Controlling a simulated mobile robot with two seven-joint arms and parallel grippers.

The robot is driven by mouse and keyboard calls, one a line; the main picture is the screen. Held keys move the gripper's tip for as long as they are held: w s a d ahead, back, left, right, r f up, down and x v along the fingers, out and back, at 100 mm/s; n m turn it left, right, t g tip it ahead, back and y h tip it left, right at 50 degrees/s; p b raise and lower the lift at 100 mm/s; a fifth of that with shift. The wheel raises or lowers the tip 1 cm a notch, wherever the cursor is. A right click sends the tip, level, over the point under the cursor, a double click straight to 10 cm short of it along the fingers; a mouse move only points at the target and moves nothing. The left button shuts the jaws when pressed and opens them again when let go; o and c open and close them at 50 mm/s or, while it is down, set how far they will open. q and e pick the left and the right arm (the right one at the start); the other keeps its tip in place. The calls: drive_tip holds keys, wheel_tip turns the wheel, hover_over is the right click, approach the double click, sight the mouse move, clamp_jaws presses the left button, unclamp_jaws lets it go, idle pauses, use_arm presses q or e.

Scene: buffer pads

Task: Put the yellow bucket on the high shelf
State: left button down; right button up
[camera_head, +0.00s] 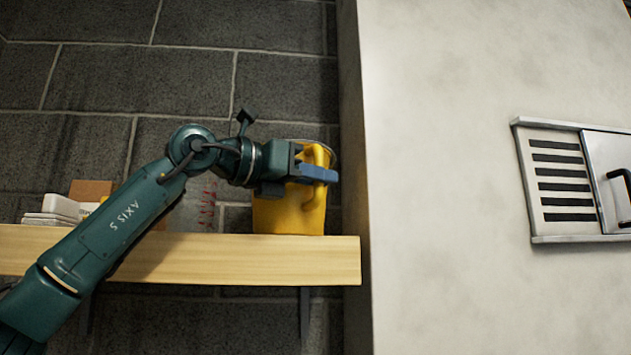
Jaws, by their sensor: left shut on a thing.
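The yellow bucket (285,219) is upright at the right end of the wooden shelf (250,262). Its base appears to be on the shelf top, behind the front edge; whether it fully rests there I cannot tell. My left gripper (318,174) comes in from the left in front of the bucket. It is shut on the bucket's upper part, near the yellow handle. The arm and gripper hide part of the bucket's rim and left side. My right gripper is not in view.
On the shelf's left stand white folded-looking items (50,208) and a brown box (90,190), partly behind my arm. A clear item with red marks (207,205) is left of the bucket. A pale wall (450,200) with a vent panel (566,180) borders the shelf's right end.

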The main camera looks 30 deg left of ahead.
use_arm(q)
drive_tip(key=shift+d, duration=0.15)
drive_tip(key=shift+f, duration=0.15)
drive_tip(key=c, duration=1.4)
unclamp_jaws()
